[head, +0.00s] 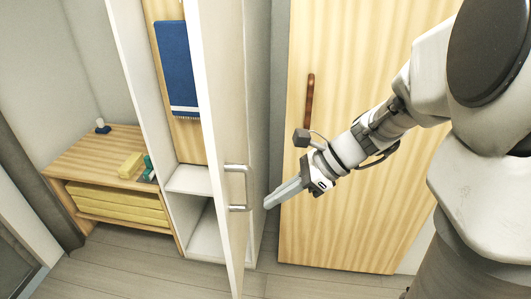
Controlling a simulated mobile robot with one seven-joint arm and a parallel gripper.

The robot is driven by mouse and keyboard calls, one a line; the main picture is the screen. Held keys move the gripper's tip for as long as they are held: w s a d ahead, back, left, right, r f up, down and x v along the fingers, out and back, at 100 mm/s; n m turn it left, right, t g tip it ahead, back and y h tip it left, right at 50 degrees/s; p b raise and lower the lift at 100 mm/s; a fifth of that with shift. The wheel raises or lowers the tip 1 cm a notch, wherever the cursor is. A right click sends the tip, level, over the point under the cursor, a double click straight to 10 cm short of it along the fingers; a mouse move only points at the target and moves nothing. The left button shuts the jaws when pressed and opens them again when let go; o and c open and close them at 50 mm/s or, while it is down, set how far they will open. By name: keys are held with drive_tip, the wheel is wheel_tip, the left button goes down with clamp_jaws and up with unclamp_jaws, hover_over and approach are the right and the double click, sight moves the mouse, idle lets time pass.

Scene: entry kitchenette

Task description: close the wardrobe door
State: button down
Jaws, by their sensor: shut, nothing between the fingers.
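The wardrobe (190,179) is a tall white cabinet in the middle left of the head view. Its door (232,130) stands open and is seen nearly edge-on, swung out toward me. The door carries a silver bar handle (246,187) at mid height. My gripper (268,204) is shut and empty, pointing left and down. In the picture its tips lie a little to the right of the handle; I cannot tell how far apart they are in depth. The door hides the right part of the wardrobe's inside.
A blue towel (176,65) hangs inside the wardrobe. A low wooden bench (85,160) with yellow folded items (115,204) stands at left. A wooden door (340,190) with a brown handle (309,100) is behind my arm. Floor (130,270) at lower left is clear.

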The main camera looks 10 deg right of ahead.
sight(228, 215)
drive_tip(key=a+f, duration=0.1)
drive_tip(key=a, duration=0.1)
drive_tip(key=w+a+f, duration=0.1)
drive_tip(key=a, duration=0.1)
drive_tip(key=a+f, duration=0.1)
drive_tip(key=a, duration=0.1)
drive_tip(key=shift+w+f, duration=0.1)
drive_tip(key=shift+w, duration=0.1)
drive_tip(key=shift+w+a, duration=0.1)
drive_tip(key=shift+a, duration=0.4)
drive_tip(key=shift+a, duration=0.1)
